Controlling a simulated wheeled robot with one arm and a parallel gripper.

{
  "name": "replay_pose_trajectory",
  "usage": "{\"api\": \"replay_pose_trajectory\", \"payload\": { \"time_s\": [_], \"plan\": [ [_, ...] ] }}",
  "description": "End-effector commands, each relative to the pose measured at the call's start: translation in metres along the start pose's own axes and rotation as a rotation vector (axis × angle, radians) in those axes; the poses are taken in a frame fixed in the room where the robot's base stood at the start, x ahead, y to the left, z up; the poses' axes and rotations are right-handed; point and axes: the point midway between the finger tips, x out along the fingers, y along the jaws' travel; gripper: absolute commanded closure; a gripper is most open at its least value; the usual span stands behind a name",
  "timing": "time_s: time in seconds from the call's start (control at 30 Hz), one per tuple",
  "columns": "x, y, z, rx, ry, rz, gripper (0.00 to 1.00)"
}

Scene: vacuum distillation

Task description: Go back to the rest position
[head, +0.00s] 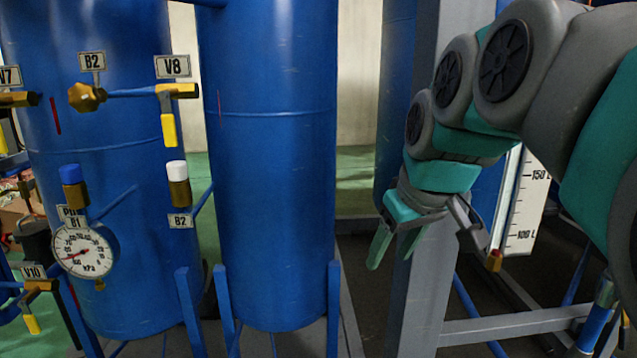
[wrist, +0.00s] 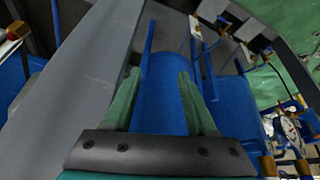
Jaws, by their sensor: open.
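My gripper (head: 395,245) hangs at the right of the head view, fingers pointing down, in front of a grey upright post (head: 428,200). Its two green fingers are apart with nothing between them. In the wrist view my gripper (wrist: 158,95) also shows open and empty, with a blue tank (wrist: 162,100) beyond the fingers. My teal and grey arm comes in from the right edge and covers part of the level scale.
Two large blue tanks (head: 270,170) stand at left and centre. Valve V8 (head: 175,92) and a round pressure gauge (head: 84,252) sit at the left. A white level scale (head: 524,205) is close to my arm. A grey crossbar (head: 520,325) runs low at right.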

Motion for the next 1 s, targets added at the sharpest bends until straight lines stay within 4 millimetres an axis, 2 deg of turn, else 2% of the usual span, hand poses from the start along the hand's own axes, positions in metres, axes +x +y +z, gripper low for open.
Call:
{"api": "replay_pose_trajectory", "payload": {
  "time_s": [0.1, 0.27, 0.3, 0.5, 0.6, 0.7, 0.8, 1.0],
  "plan": [
    [0.029, -0.007, 0.051, 0.081, -0.100, -0.013, 0.43],
    [0.066, -0.020, 0.125, 0.190, -0.242, -0.017, 0.43],
    [0.074, -0.024, 0.145, 0.215, -0.280, -0.017, 0.43],
    [0.105, -0.044, 0.240, 0.325, -0.452, -0.003, 0.43],
    [0.114, -0.053, 0.277, 0.363, -0.516, 0.007, 0.43],
    [0.119, -0.058, 0.301, 0.387, -0.558, 0.016, 0.43],
    [0.121, -0.061, 0.314, 0.399, -0.579, 0.021, 0.43],
    [0.121, -0.061, 0.316, 0.401, -0.582, 0.022, 0.43]
  ]
}}
